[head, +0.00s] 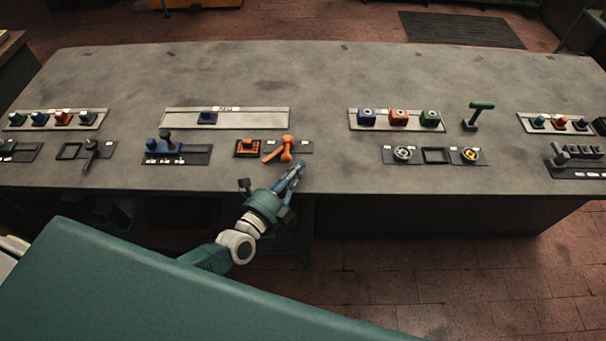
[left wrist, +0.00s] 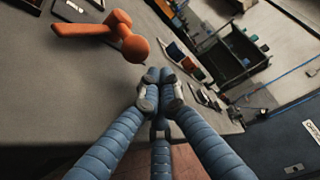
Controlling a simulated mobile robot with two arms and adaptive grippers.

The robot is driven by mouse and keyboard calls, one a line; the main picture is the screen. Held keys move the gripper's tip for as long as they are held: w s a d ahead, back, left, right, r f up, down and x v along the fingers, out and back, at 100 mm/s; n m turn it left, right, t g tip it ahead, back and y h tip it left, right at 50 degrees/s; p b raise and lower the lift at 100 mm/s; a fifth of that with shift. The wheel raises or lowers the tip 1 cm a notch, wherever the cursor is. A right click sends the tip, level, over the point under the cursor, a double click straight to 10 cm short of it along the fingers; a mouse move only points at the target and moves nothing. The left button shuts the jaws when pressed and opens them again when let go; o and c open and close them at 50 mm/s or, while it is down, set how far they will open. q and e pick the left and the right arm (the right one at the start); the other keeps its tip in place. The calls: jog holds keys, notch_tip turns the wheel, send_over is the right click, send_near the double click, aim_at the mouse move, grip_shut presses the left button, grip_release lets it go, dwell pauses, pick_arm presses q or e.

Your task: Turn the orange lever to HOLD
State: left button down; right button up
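The orange lever (head: 286,148) stands on a dark plate (head: 305,147) near the front edge of the grey table, just right of an orange switch block. Its arm slants toward the lower left in the head view. The lever also shows at the upper left of the left wrist view (left wrist: 95,27), with a round knob at one end. The plate's small white labels are too small to read. My left gripper (head: 299,167) is in front of and slightly right of the lever, apart from it. In the left wrist view its blue fingertips (left wrist: 159,82) are together and empty. My right gripper is not in view.
The orange switch block (head: 248,147) is left of the lever. A blue-based lever panel (head: 168,148) stands further left. A panel with two round dials (head: 436,156) and a green-handled lever (head: 478,115) stand to the right.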

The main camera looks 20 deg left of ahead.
pick_arm(q)
jog(key=shift+s+a+r, duration=0.1)
jog(key=shift+a+r, duration=0.05)
jog(key=shift+a, duration=0.3)
jog(key=shift+s+a+m+h+b, duration=0.15)
jog(key=shift+a+m+h+b, duration=0.25)
jog(key=shift+h+b, duration=0.15)
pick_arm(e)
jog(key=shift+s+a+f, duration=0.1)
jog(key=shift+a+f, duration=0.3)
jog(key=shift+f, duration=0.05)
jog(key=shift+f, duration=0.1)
pick_arm(q)
jog(key=shift+s+a+g+h, duration=0.15)
jog(key=shift+g+h, duration=0.15)
jog(key=shift+h, duration=0.15)
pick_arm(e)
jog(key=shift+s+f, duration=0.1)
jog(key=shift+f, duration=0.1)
